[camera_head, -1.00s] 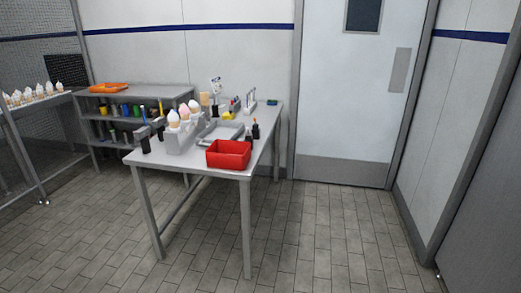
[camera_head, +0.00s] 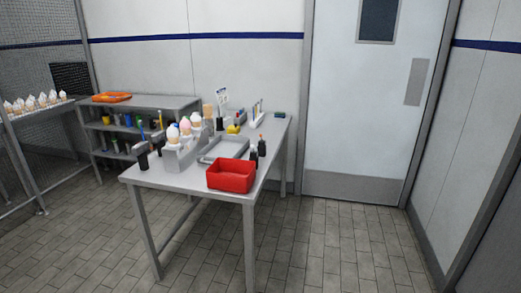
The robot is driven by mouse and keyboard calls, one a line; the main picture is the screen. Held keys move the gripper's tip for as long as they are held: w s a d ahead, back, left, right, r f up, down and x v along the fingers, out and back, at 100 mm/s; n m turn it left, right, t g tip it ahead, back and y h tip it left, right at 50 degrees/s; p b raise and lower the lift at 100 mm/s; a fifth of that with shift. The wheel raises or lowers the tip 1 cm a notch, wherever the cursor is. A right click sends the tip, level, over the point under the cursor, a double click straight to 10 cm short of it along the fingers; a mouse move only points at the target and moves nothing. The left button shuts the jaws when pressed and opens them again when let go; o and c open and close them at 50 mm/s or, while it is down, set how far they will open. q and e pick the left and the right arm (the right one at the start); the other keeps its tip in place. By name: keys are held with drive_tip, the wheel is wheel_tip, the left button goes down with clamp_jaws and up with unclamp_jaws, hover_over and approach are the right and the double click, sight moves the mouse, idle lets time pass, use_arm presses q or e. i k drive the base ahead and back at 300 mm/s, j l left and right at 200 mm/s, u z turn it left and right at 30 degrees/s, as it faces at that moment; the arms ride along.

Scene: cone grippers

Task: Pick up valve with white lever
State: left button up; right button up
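I cannot make out a valve with a white lever among the small items on the grey table (camera_head: 222,191). Small objects crowd the table's far half, too small to tell apart. Neither of my grippers shows in the head view.
A red bin (camera_head: 231,177) stands at the table's near edge, with a grey tray (camera_head: 222,150) behind it. A grey holder (camera_head: 178,156) carries several cones. Dark bottles (camera_head: 262,148) stand at right. A grey shelf (camera_head: 146,103) bears an orange tray (camera_head: 111,97). The tiled floor (camera_head: 335,240) is clear at right.

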sight(253, 155)
drive_tip(key=i+j+z, duration=0.4)
drive_tip(key=i+j, duration=0.2)
drive_tip(key=j, duration=0.15)
drive_tip(key=i+j+z, duration=0.2)
drive_tip(key=j, duration=0.25)
